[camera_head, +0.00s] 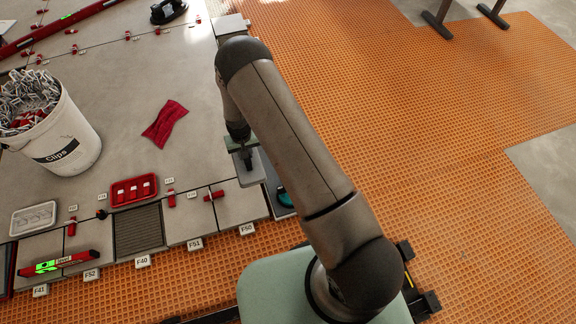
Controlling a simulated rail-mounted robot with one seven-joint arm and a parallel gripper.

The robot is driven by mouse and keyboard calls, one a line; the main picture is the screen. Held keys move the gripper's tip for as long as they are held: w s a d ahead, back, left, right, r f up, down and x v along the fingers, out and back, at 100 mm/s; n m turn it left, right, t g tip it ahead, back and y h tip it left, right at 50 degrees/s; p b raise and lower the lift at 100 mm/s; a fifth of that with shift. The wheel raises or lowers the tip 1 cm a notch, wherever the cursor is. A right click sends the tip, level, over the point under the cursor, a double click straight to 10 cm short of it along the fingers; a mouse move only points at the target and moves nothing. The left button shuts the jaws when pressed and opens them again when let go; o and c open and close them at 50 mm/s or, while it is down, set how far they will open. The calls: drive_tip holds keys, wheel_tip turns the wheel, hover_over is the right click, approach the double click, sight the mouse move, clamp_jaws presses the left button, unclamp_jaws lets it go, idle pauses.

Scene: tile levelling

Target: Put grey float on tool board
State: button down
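My gripper (245,153) points down beside the near right end of the tiled area, at the end of my arm. A small flat grey piece (253,176), which looks like the grey float, is right below it. I cannot tell whether my fingers are closed on it or only close to it, nor whether it touches the tile. A dark board edge (268,190), likely the tool board, shows just to the right with a teal item (284,198) on it. My arm hides most of this board.
A white bucket of clips (66,140) stands at left. A red cloth (164,122), a red tray (134,190), a white tray (33,218) and a red level (58,263) lie on the tiles. Orange matting (440,130) covers the floor at right.

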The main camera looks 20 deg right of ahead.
drive_tip(key=w+d+f+b, duration=0.2)
drive_tip(key=d+f, duration=0.1)
drive_tip(key=w+d+f+b, duration=0.2)
drive_tip(key=d+f, duration=0.1)
drive_tip(key=d, duration=0.1)
drive_tip(key=w+d+f+b, duration=0.2)
drive_tip(key=d+f+b, duration=0.1)
drive_tip(key=d+f, duration=0.1)
drive_tip(key=shift+w+d+f, duration=0.1)
drive_tip(key=shift+w+d, duration=0.1)
drive_tip(key=shift+d, duration=0.05)
drive_tip(key=shift+w+d+f+b, duration=0.15)
drive_tip(key=shift+f+b, duration=0.25)
drive_tip(key=shift+f, duration=0.5)
drive_tip(key=shift+d+f+b, duration=0.1)
drive_tip(key=shift+f+b, duration=0.25)
drive_tip(key=shift+f, duration=0.55)
drive_tip(key=shift+f, duration=0.15)
drive_tip(key=c, duration=1.3)
unclamp_jaws()
drive_tip(key=shift+o, duration=0.2)
